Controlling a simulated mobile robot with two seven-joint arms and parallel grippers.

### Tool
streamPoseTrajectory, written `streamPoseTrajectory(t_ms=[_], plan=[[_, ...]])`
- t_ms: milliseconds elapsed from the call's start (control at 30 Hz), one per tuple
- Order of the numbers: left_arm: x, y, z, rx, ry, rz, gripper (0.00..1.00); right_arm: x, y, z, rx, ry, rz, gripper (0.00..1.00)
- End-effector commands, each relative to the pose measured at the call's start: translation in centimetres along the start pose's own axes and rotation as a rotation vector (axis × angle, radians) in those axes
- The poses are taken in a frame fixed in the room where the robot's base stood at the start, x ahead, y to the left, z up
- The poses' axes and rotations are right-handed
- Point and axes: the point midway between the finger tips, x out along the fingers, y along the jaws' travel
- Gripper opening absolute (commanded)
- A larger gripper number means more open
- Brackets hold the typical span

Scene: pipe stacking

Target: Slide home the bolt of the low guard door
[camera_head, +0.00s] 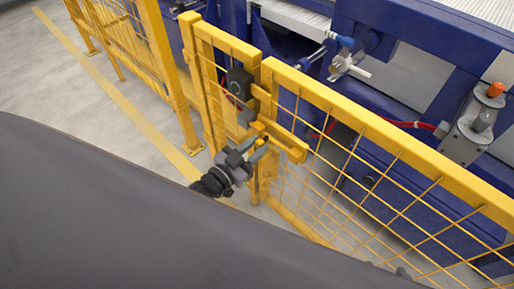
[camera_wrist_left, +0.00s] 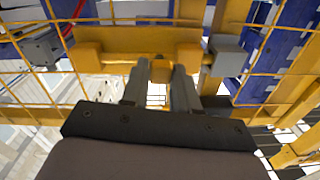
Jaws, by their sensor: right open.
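The low guard door (camera_head: 375,129) is a yellow frame with wire mesh. Its bolt (camera_head: 290,146) is a yellow bar lying across the door's edge near the post; it also shows in the left wrist view (camera_wrist_left: 125,40). A small yellow knob (camera_wrist_left: 160,70) stands out from the bolt. My left gripper (camera_head: 260,146) is at this knob, with one finger close against each side of it, and seems shut on it. A grey block (camera_wrist_left: 228,57) sits at the bar's right end in the wrist view.
A black lock box (camera_head: 239,84) is fixed to the post above the bolt. Blue machinery (camera_head: 350,45) with a grey cylinder (camera_head: 472,125) stands behind the door. More yellow fence (camera_head: 120,40) runs at the left. Clear floor (camera_head: 60,85) with a yellow line lies on the near side.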

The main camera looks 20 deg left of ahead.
Motion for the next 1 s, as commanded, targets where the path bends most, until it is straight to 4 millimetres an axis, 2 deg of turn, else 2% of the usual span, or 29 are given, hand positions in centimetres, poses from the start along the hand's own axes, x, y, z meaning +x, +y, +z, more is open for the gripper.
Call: streamPoseTrajectory(t_ms=[33,67,100,467,800,1000], plan=[[0.0,-0.7,0.1,0.003,-0.004,-0.011,0.42,0.0,0.0,0.0,0.000,0.000,0.000,0.66],[0.0,-0.7,0.1,0.003,-0.003,-0.011,0.52,0.0,0.0,0.0,0.000,0.000,0.000,0.66],[0.0,-0.7,0.1,0.003,-0.003,-0.011,0.55,0.0,0.0,0.0,0.000,0.000,0.000,0.66],[-0.6,-0.4,0.1,0.002,-0.004,-0.007,0.55,0.0,0.0,-0.1,0.001,0.000,0.001,0.66],[-5.2,-0.4,0.0,0.003,-0.005,-0.007,0.55,-0.3,0.1,-0.5,-0.002,0.002,0.003,0.66],[-6.9,-0.5,0.1,0.003,-0.004,-0.008,0.55,-0.3,0.1,-0.4,-0.002,0.001,0.004,0.66]])
